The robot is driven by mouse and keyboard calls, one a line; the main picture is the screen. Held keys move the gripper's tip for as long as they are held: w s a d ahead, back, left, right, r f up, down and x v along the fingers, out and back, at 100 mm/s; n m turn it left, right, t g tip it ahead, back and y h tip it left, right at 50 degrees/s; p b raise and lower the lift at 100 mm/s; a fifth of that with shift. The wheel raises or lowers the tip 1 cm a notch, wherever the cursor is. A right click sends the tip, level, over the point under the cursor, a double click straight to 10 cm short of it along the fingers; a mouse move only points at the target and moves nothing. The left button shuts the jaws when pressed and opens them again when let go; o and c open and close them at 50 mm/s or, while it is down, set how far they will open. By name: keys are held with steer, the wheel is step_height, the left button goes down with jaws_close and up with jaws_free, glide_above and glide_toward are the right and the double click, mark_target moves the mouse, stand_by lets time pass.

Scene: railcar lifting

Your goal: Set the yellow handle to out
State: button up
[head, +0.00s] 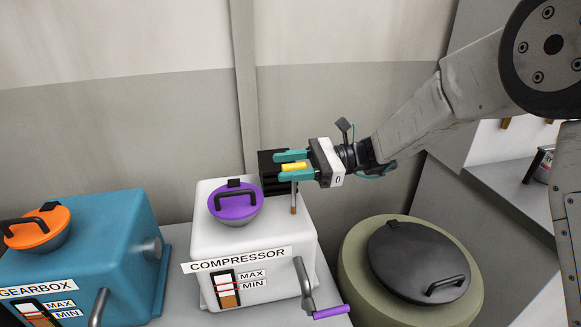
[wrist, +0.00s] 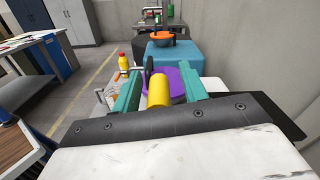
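The yellow handle (head: 293,166) sits above the back right part of the white compressor (head: 240,236). A thin upright rod with a brown lower end (head: 293,200) shows below it; I cannot tell whether the rod is seated in the compressor. My gripper (head: 292,165) reaches in from the right with its teal fingers on either side of the handle. In the wrist view the handle (wrist: 158,91) lies between the fingers (wrist: 160,90), with a visible gap on both sides. The gripper is open around it, not closed on it.
A purple-lidded cap (head: 236,203) stands on the compressor, and a crank with a purple grip (head: 331,312) sticks out at its front right. A black box (head: 273,172) is behind. The blue gearbox (head: 90,250) is left, an olive drum with a dark lid (head: 415,262) right.

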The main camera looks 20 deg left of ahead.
steer(key=v, duration=0.8)
steer(key=s+d+r+n+t+h, duration=0.2)
steer(key=s+d+r+h, duration=0.1)
steer(key=s+d, duration=0.35)
steer(key=s+d+r+n+t+h, duration=0.1)
steer(key=s+d+r+n+h, duration=0.25)
steer(key=s+d, duration=0.35)
steer(key=s+d+f+n+t+h, duration=0.2)
steer(key=s+d, duration=0.5)
steer(key=d, duration=0.4)
steer(key=s+d+f+n+t+h, duration=0.1)
steer(key=s+d+t+h, duration=0.4)
steer(key=d, duration=0.7)
steer(key=s+n+h, duration=0.1)
steer(key=s+h, duration=0.1)
steer(key=s, duration=0.1)
steer(key=shift+f, duration=0.4)
